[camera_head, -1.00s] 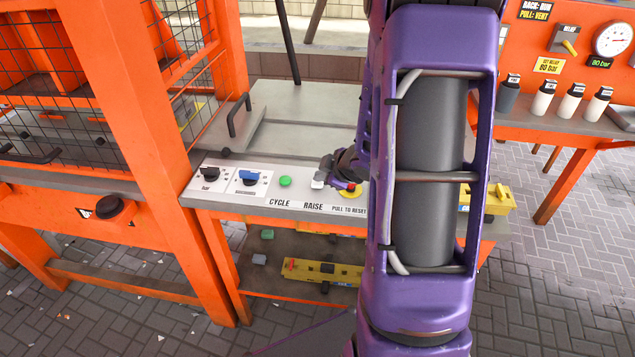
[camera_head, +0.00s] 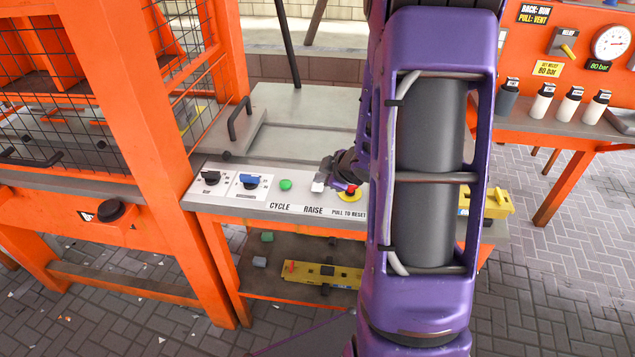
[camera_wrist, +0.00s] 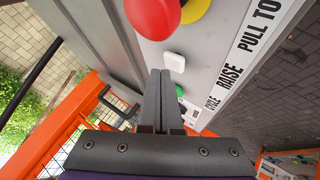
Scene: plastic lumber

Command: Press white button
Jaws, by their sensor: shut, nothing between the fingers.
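The white button (camera_head: 317,187) is a small square cap above the word RAISE on the grey control panel. It shows in the wrist view (camera_wrist: 174,62), just beyond and right of my fingertips. My gripper (camera_wrist: 160,72) is shut and empty, its dark fingers pointing at the panel close to the button. I cannot tell whether the tips touch it. In the head view my gripper (camera_head: 328,168) is beside the button, partly hidden by my arm.
A green button (camera_head: 286,185) lies left of the white one, and a red mushroom button (camera_head: 351,188) on a yellow base lies right. The wrist view shows the red button (camera_wrist: 152,16) close by. Black (camera_head: 210,178) and blue (camera_head: 249,181) knobs sit farther left. An orange cage frame (camera_head: 130,120) stands left.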

